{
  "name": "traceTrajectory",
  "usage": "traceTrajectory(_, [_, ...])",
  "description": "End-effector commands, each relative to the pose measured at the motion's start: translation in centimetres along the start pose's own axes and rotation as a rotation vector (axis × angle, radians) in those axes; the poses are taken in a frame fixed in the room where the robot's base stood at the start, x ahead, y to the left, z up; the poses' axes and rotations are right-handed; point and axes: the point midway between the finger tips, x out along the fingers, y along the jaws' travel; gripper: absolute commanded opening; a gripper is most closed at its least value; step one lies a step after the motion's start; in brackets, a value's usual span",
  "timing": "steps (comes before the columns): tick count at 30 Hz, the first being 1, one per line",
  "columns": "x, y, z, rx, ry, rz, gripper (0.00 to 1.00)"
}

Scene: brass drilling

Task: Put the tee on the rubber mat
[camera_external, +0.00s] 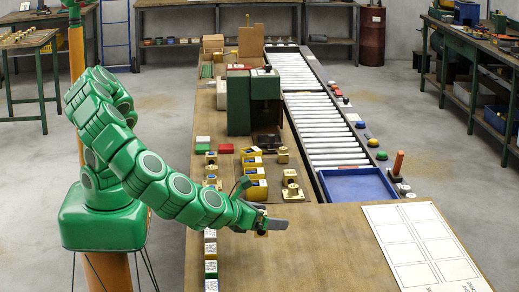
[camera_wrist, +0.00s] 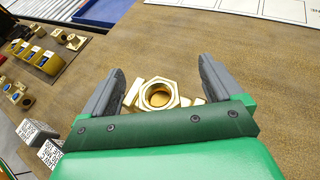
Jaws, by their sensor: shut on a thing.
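My gripper (camera_external: 272,224) is shut on a brass fitting, which I take to be the tee; it also shows in the wrist view (camera_wrist: 158,95). There its hexagonal open end faces the camera between the two grey fingers, with brass parts sticking out to the sides. Its lower part is hidden by my gripper. I hold it over the bare wooden bench.
A blue tray (camera_external: 357,185) sits at the end of the roller conveyor (camera_external: 318,110). Yellow boxes (camera_external: 254,174) and brass fittings (camera_external: 290,178) stand on the bench beyond my gripper. A white printed sheet (camera_external: 425,245) lies at right.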

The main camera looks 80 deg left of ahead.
Motion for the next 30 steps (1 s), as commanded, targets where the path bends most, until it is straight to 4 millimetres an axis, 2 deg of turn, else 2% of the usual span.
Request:
traceTrajectory(12, [2.8,-2.7,-3.0,0.002,-0.001,0.003,0.37])
traceTrajectory(23, [3.5,-3.6,-3.7,-0.001,-0.001,0.001,0.37])
traceTrajectory(30, [4.5,-3.6,-6.3,0.001,0.0,0.001,0.37])
